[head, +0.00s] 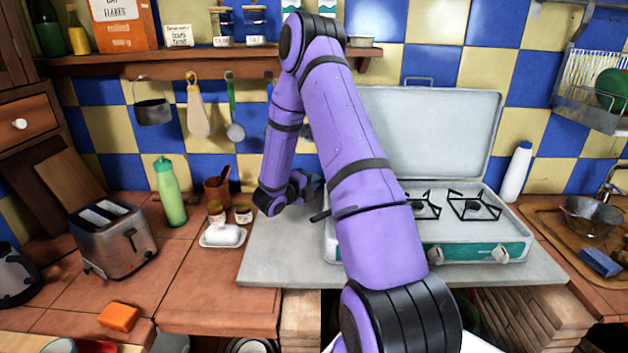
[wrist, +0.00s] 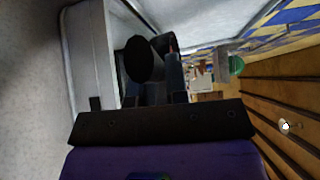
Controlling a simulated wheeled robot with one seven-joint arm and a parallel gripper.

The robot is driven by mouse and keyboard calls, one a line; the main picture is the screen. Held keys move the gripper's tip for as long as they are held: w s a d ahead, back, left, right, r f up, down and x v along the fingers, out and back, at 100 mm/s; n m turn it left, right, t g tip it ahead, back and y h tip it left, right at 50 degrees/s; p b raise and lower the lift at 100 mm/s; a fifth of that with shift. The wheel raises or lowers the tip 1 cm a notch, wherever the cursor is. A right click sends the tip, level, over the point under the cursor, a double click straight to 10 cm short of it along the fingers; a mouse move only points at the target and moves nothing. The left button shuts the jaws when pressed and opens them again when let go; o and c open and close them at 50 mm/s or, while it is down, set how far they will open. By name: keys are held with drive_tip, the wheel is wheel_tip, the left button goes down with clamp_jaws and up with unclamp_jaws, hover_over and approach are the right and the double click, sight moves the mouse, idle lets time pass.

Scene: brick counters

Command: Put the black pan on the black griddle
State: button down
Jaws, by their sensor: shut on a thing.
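My gripper (head: 309,187) is over the grey slab left of the camp stove (head: 480,245), partly hidden by my purple arm. In the wrist view my gripper (wrist: 158,85) is shut on a dark thing with a rounded black end (wrist: 144,60), which appears to be the black pan. Its full shape is hidden. In the head view a black handle-like bar (head: 320,216) sticks out at the stove's left edge, below my gripper; I cannot tell what it belongs to. Black burner grates (head: 473,208) show on the stove's right. My arm covers the stove's left, and no separate griddle can be made out.
The stove's raised lid (head: 440,130) stands behind the burners. A white bottle (head: 516,172) is at its right. A butter dish (head: 222,235), small jars, a green bottle (head: 170,192) and a toaster (head: 112,235) stand at left. Utensils hang above. The slab's front left is clear.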

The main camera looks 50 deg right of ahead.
drive_tip(key=c, duration=1.1)
unclamp_jaws()
